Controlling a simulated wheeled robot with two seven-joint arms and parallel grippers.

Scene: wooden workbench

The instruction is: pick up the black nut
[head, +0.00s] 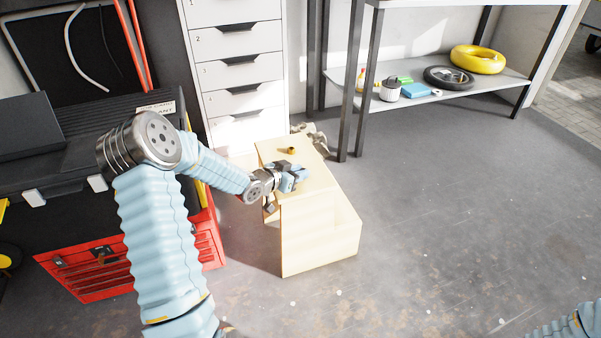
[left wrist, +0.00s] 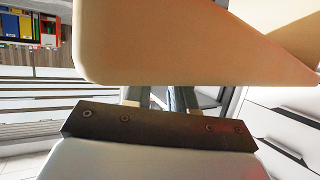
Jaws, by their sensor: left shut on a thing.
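My left gripper (head: 297,178) is at the top of a pale wooden step block, near its left edge. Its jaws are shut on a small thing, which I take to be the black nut. The fingers hide most of it, so its shape is not clear. In the left wrist view the fingers (left wrist: 160,98) are partly covered by the wooden top. A small brass-coloured nut (head: 291,151) lies on the block just behind the gripper. Of my right arm only a bit of sleeve shows at the bottom right; its gripper is out of view.
The wooden step block (head: 315,235) stands on the grey floor; its rounded edge (left wrist: 190,45) is close to the wrist camera. White drawers (head: 240,75) stand behind it, a red tool cabinet (head: 95,275) at left. A metal shelf (head: 450,95) is at back right. Floor at right is clear.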

